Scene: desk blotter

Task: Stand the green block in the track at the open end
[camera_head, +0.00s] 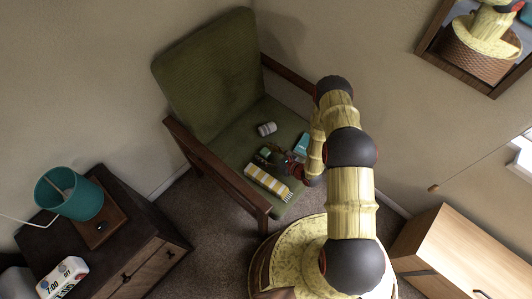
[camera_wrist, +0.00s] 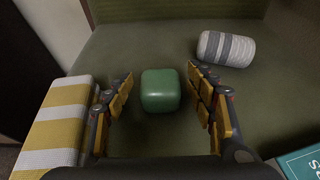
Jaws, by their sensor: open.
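The green block (camera_wrist: 160,90) is a rounded cube on the green chair seat (camera_wrist: 150,45). In the wrist view it lies between the fingertips of my gripper (camera_wrist: 160,80), with a visible gap on both sides. My gripper is open and holds nothing. In the head view my gripper (camera_head: 270,156) is low over the seat, and its fingers partly cover the block. I cannot make out a track or its open end in either view.
A yellow-and-white striped thing (camera_wrist: 55,125) lies close to the left finger. A grey striped roll (camera_wrist: 226,49) lies back right, and a teal box (camera_wrist: 304,163) front right. Wooden armrests (camera_head: 216,165) flank the seat. A nightstand (camera_head: 130,250) with a teal lamp (camera_head: 75,195) stands left.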

